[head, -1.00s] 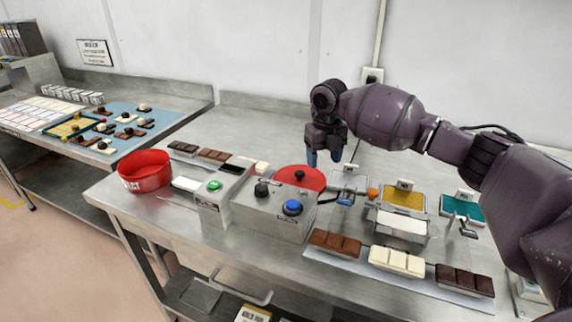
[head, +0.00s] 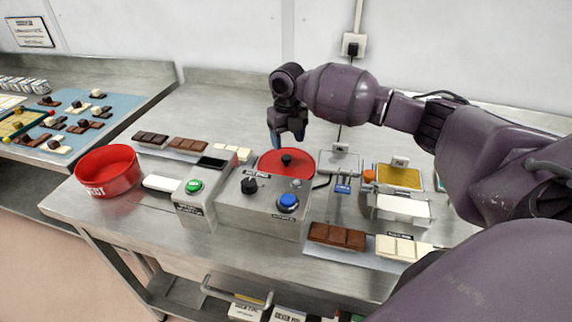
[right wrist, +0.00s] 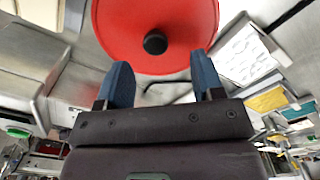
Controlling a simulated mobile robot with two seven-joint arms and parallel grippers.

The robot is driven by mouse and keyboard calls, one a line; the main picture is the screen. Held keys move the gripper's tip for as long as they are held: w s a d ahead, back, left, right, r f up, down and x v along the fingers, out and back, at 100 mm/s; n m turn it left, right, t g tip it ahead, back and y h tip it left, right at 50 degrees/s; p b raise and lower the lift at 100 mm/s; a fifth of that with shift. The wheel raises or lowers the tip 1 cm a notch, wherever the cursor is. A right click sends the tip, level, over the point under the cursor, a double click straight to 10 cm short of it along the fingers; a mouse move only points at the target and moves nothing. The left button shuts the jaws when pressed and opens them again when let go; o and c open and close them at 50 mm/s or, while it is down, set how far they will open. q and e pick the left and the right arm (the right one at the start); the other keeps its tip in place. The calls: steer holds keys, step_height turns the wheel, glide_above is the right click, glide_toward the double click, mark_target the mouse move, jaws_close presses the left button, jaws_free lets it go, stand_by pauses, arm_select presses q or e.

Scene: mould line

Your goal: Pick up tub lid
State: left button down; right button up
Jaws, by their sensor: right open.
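The tub lid (head: 272,163) is a round red disc with a black knob (head: 287,160) at its centre. It lies behind the grey control box on the metal bench. In the right wrist view the lid (right wrist: 190,25) fills the top middle, its knob (right wrist: 155,44) just beyond and between the fingertips. My right gripper (head: 288,142) hangs over the back of the lid, with blue fingers apart and nothing between them. The fingers also show in the right wrist view (right wrist: 160,82). My left gripper is not in view.
An open red tub (head: 107,184) stands at the bench's left end. The control box (head: 262,213) with knob and blue button stands in front of the lid. Chocolate bars (head: 337,236) and a yellow-topped tray (head: 399,176) lie to the right.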

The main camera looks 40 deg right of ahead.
mark_target(286, 157)
steer(key=shift+s+a+f, duration=0.15)
steer(key=shift+a+f, duration=0.05)
steer(key=shift+f, duration=1.15)
steer(key=shift+s+a+f, duration=0.1)
steer(key=shift+a+f, duration=0.05)
steer(key=shift+f, duration=1.2)
steer(key=c, duration=1)
